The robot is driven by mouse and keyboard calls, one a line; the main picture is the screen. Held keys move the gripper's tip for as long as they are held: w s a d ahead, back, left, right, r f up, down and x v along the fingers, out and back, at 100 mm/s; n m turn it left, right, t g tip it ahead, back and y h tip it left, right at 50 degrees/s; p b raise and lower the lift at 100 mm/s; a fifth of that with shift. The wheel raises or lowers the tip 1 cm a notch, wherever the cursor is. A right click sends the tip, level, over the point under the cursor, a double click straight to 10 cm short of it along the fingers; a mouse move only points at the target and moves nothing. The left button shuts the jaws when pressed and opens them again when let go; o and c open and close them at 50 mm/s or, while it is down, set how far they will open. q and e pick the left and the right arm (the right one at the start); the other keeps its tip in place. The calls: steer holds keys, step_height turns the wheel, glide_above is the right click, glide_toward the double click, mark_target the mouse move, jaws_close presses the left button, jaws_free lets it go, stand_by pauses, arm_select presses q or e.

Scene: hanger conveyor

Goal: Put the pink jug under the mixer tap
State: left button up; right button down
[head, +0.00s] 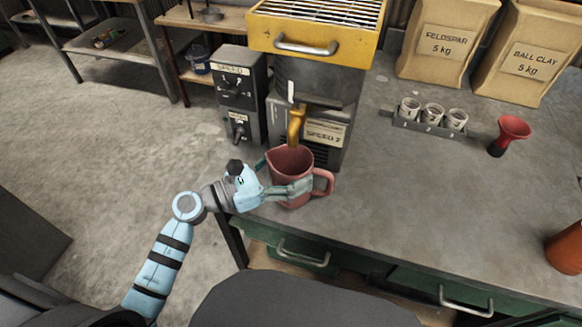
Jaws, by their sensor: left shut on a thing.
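The pink jug (291,162) is upright at the left front part of the grey workbench, with its handle to the right and its spout to the left. The mixer tap (296,124) is yellow and hangs from the front of the grey mixer (316,84). Its lower end shows just above and behind the jug's rim in the head view; the exact gap in depth is hard to tell. My left gripper (298,188) reaches in from the left and is shut on the jug's body. My right gripper is not in view.
A grey speed control box (239,92) stands left of the mixer. A rack (425,124) with several small cups, a red funnel-like item (511,134) and two clay bags (447,40) are to the right. The bench's middle (400,195) is clear. An orange pot (568,247) is at the right edge.

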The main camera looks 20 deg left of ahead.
arm_select(q)
steer(key=o, duration=1.2)
steer(key=shift+f, duration=0.1)
steer(key=shift+r+p, duration=0.25)
steer(key=shift+p, duration=0.05)
steer(key=b+v, duration=0.2)
steer(key=v, duration=0.9)
steer(key=shift+s+a+f+b, duration=0.1)
steer(key=shift+s+f+b, duration=0.1)
steer(key=shift+b, duration=0.2)
steer(key=shift+s+a+r, duration=0.1)
steer(key=shift+s+a, duration=0.05)
steer(key=shift+a, duration=0.1)
steer(key=shift+s, duration=0.1)
